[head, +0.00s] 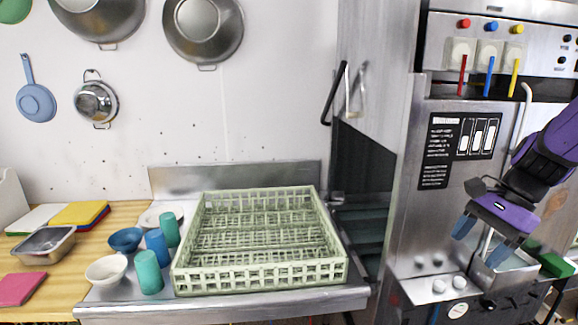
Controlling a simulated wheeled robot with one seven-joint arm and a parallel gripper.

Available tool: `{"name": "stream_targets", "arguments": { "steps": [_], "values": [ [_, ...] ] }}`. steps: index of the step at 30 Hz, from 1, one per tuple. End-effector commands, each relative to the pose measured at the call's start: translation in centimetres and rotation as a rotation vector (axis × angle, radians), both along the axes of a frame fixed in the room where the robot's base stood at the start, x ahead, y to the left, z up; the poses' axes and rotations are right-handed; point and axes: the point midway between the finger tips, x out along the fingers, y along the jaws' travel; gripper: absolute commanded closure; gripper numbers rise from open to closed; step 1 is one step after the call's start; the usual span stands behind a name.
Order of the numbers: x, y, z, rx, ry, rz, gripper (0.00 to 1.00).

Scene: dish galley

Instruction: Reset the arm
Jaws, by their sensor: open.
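My gripper (480,234) shows at the right of the head view, on my purple and black arm. Its two blue-grey fingers point down and to the left and stand apart, with nothing between them. It is in front of the steel dish machine (430,225), above the grey box-like fitting at the machine's lower right. I cannot tell how far it is from the machine's face.
A green dish rack (258,280) stands empty on the steel counter. Left of it are teal cups (149,272), a blue cup (157,247) and bowls (107,268). A steel pan (45,245) sits farther left. The machine's hood handle (334,94) sticks out.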

Motion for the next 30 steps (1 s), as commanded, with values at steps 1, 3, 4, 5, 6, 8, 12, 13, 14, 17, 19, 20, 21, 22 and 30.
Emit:
{"name": "stream_targets", "arguments": {
  "steps": [1,3,4,5,6,8,12,13,14,17,19,20,21,22,30],
  "values": [
    [-0.6,0.8,1.1,-0.043,-0.048,0.073,0.32],
    [-1.5,1.6,2.2,-0.1,-0.105,0.171,0.32],
    [-1.9,1.9,2.7,-0.124,-0.131,0.213,0.32],
    [-2.3,2.3,3.1,-0.148,-0.156,0.254,0.32],
    [-2.8,2.6,3.8,-0.18,-0.19,0.311,0.32],
    [-3.7,3.2,4.7,-0.228,-0.239,0.394,0.32],
    [-5.7,4.3,6.6,-0.339,-0.357,0.585,0.32],
    [-6.1,4.5,7.0,-0.362,-0.382,0.626,0.32],
    [-6.6,4.7,7.4,-0.386,-0.405,0.667,0.32],
    [-8.0,5.2,8.6,-0.466,-0.489,0.799,0.32],
    [-9.0,5.5,9.4,-0.52,-0.542,0.885,0.32],
    [-9.4,5.5,9.7,-0.542,-0.564,0.917,0.32],
    [-9.9,5.6,10.0,-0.568,-0.591,0.959,0.32],
    [-10.2,5.7,10.3,-0.587,-0.608,0.987,0.32],
    [-11.7,5.8,11.3,-0.676,-0.69,1.119,0.32]
  ]
}}
